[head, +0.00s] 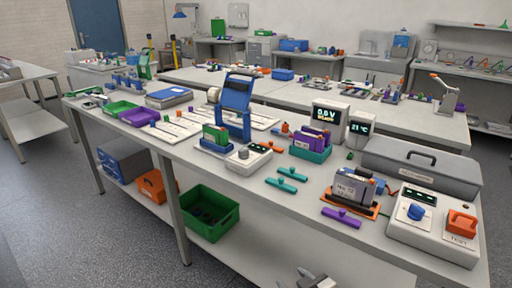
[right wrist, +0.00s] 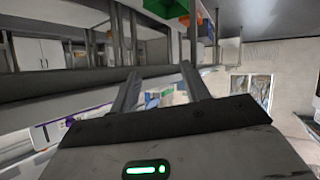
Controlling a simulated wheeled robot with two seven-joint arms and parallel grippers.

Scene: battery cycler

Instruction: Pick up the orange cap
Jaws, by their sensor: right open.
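A small orange bar-shaped piece (head: 271,149) lies on the workbench, right of the blue stand. Another small orange piece (head: 285,128) lies farther back, left of the teal rack. I cannot tell which is the orange cap. My right gripper (head: 309,276) shows at the bottom edge of the head view, in front of the bench and well apart from both pieces. Its two fingers are spread and empty in the right wrist view (right wrist: 160,72). That view looks tilted across the room and shows neither piece clearly. My left gripper is not in view.
The workbench (head: 305,205) carries a blue stand (head: 236,95), teal bars (head: 287,181), a purple bar (head: 341,218), a battery on an orange base (head: 352,204) and a tester (head: 437,231). A green bin (head: 208,214) sits on the lower shelf. The bench's front strip is mostly clear.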

